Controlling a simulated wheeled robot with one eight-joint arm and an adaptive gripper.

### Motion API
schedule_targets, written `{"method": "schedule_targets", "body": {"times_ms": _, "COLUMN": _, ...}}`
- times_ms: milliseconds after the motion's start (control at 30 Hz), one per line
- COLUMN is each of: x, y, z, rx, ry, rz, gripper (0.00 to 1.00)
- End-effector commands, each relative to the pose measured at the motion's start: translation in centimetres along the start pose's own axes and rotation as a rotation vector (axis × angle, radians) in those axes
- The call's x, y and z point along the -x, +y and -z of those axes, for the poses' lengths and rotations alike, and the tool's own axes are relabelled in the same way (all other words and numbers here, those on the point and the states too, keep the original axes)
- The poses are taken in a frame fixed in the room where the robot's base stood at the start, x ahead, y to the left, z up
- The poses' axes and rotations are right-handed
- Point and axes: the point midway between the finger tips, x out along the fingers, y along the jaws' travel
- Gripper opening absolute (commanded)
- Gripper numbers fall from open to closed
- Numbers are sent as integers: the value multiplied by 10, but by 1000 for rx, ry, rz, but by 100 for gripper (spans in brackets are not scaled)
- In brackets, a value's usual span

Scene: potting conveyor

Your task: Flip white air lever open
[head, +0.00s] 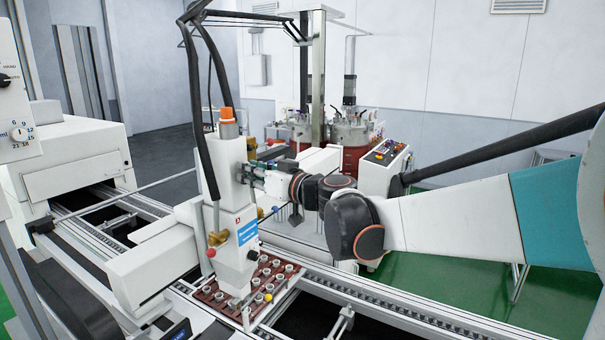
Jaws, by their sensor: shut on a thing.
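My gripper (249,173) reaches in from the right, level with the upper right side of the white dispensing head (232,215). Its fingertips are closed at small fittings on that side. The white air lever is too small and too covered by the fingers to make out clearly; the jaws appear shut on it there. Its angle cannot be told. The dispensing head carries an orange cap (227,115) on top and a thick black hose beside it.
A reddish-brown tray (207,292) with several small round parts sits under the head on the conveyor rails (400,307). A white control box (385,168) and red tanks (352,160) stand behind my arm. Green floor (450,245) is open at right.

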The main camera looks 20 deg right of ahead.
Motion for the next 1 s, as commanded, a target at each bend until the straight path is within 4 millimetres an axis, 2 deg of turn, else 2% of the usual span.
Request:
{"method": "schedule_targets", "body": {"times_ms": 400, "x": 4, "y": -7, "z": -2, "rx": 169, "ry": 33, "rz": 2, "gripper": 0}}
{"method": "schedule_targets", "body": {"times_ms": 933, "x": 4, "y": -7, "z": -2, "rx": 188, "ry": 37, "rz": 2, "gripper": 0}}
{"method": "schedule_targets", "body": {"times_ms": 967, "x": 4, "y": -7, "z": -2, "rx": 188, "ry": 37, "rz": 2, "gripper": 25}}
{"method": "schedule_targets", "body": {"times_ms": 1000, "x": 4, "y": -7, "z": -2, "rx": 188, "ry": 37, "rz": 2, "gripper": 28}}
